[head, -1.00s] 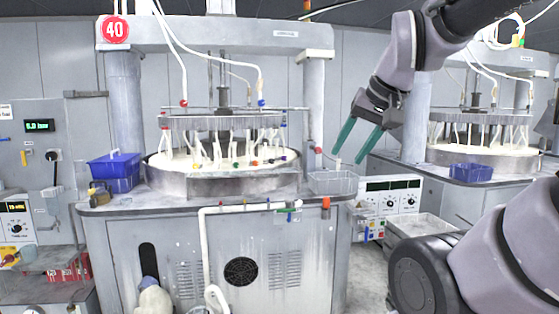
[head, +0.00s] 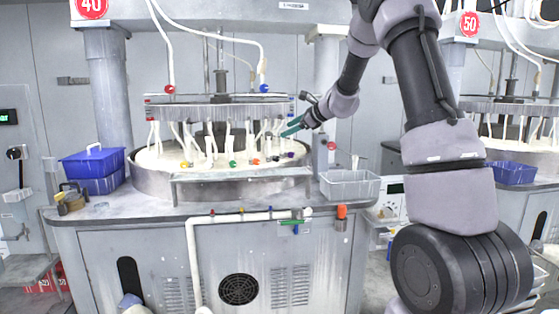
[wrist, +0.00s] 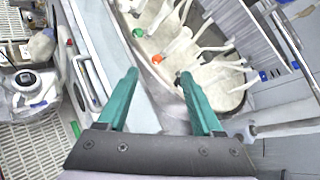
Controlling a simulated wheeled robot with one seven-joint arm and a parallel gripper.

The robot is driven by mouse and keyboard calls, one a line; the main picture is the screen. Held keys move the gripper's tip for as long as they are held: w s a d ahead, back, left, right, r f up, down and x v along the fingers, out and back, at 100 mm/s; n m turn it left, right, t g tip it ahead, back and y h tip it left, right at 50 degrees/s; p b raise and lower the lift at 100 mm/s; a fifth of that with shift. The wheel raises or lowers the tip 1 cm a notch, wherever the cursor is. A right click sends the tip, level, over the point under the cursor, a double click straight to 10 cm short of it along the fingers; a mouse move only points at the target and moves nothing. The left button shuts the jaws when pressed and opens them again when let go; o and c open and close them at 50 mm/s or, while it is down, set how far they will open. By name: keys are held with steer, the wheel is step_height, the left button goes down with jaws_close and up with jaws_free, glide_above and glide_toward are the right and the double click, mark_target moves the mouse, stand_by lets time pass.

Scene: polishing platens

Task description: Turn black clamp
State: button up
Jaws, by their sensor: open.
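My gripper (head: 291,127) is open, its two teal fingers at the right side of the round platen machine in the head view. In the wrist view the open fingers (wrist: 157,76) point toward the white hoses, with nothing held between them. Small coloured clamps sit at the hose ends above the pale basin: a green one (wrist: 138,32), an orange one (wrist: 157,58) and a blue one (wrist: 263,76). A dark clamp (head: 291,154) shows below my gripper in the head view; whether it is black or dark purple I cannot tell.
The metal basin rim (head: 240,187) and the upper ring (head: 215,108) with hanging hoses surround the clamps. A clear tray (head: 350,190) stands at the bench's right, a blue bin (head: 92,185) at its left. A pillar (head: 327,75) stands near my arm.

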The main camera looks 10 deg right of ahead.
mark_target(278, 159)
steer(key=w+d+f+m+t+h, duration=0.1)
steer(key=w+d+f+m, duration=0.15)
steer(key=w+f, duration=0.4)
steer(key=w+d+f+m+t+h, duration=0.1)
steer(key=w+f+m, duration=0.3)
steer(key=w+f, duration=0.25)
steer(key=x, duration=1)
steer(key=shift+w+r, duration=0.15)
steer(key=shift+r, duration=0.1)
jaws_close()
